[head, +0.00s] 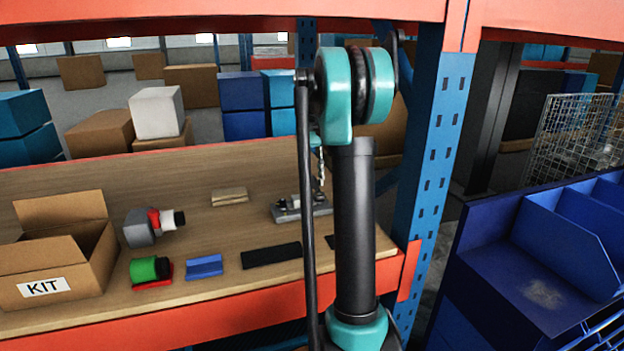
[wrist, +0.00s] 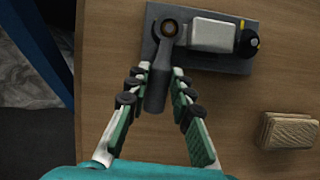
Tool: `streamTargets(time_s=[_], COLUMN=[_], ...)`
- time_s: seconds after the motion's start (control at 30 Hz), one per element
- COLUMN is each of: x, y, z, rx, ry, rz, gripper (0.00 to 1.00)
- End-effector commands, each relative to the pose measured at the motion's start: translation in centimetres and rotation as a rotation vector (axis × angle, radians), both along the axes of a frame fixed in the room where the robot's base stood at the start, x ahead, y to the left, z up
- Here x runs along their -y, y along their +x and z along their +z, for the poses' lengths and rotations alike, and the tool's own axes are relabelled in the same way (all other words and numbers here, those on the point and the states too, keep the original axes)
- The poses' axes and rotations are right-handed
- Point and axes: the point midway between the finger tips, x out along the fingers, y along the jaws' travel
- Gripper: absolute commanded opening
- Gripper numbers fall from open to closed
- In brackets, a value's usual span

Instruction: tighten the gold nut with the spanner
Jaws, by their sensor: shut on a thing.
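In the wrist view my gripper (wrist: 157,84) is shut on the grey handle of the spanner (wrist: 163,58). The spanner's ring end lies over the gold nut (wrist: 170,28), which shows as a brownish round inside the ring. Whether the ring is fully seated on the nut I cannot tell. The nut is at the left part of a dark grey base plate (wrist: 210,63). The plate also shows in the head view (head: 290,214), on the bench, partly behind my arm. In the head view my arm hides most of the gripper, and the nut cannot be made out.
A pale block (wrist: 212,34) and a black knob with yellow (wrist: 247,42) sit right of the nut. A tan block (wrist: 290,130) lies nearby on the wooden bench (head: 215,265). A KIT box (head: 40,262) stands left. A blue upright (head: 432,150) rises right of my arm.

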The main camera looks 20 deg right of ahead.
Motion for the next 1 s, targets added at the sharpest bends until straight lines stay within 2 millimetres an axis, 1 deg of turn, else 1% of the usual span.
streamTargets(time_s=[0.4, 0.7, 1.0], x=[0.04, -0.72, -0.78], y=[0.01, 0.04, 0.03], z=[0.01, 0.00, 0.01], rx=[0.000, 0.000, 0.000], ry=[0.000, 0.000, 0.000], rz=[-0.007, 0.107, 0.121], gripper=[0.00, 0.00, 0.00])
